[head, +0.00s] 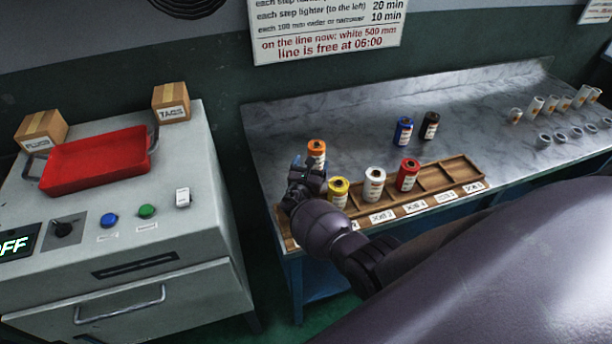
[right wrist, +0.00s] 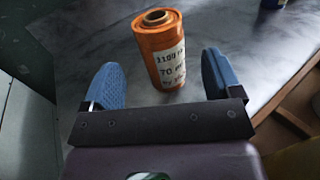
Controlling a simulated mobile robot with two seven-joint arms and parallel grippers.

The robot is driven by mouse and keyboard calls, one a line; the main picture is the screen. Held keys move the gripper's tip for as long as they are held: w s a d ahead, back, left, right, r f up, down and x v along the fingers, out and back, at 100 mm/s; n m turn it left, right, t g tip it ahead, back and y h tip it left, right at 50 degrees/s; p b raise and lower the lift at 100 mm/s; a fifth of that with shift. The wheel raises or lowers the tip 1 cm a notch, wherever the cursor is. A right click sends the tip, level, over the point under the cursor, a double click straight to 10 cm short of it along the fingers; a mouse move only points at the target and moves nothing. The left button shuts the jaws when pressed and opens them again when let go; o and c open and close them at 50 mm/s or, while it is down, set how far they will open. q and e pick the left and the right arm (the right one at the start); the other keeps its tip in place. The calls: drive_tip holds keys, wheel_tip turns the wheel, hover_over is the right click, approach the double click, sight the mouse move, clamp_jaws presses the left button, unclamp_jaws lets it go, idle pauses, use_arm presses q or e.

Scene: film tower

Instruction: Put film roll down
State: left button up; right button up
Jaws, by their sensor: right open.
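The orange film roll (head: 316,148) stands upright on the marble bench, behind the left part of the wooden rack (head: 436,178). In the right wrist view the orange roll (right wrist: 160,65) stands just beyond and between the tips of my right gripper (right wrist: 162,77), with a gap on each side. My right gripper (head: 306,172) is open and empty. A yellow roll (head: 338,192), a white roll (head: 374,185) and a red roll (head: 408,175) stand in the rack. My wrist hides the rack's left end. My left gripper is out of view.
A blue roll (head: 403,131) and a black roll (head: 430,126) stand on the bench behind the rack. Several small pale containers (head: 550,104) stand at far right. A grey machine (head: 170,220) with a red tray (head: 98,158) stands left. The rack's right compartments look empty.

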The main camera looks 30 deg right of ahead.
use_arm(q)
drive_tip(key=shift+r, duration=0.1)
use_arm(e)
drive_tip(key=shift+v, duration=3.1)
drive_tip(key=shift+r, duration=0.1)
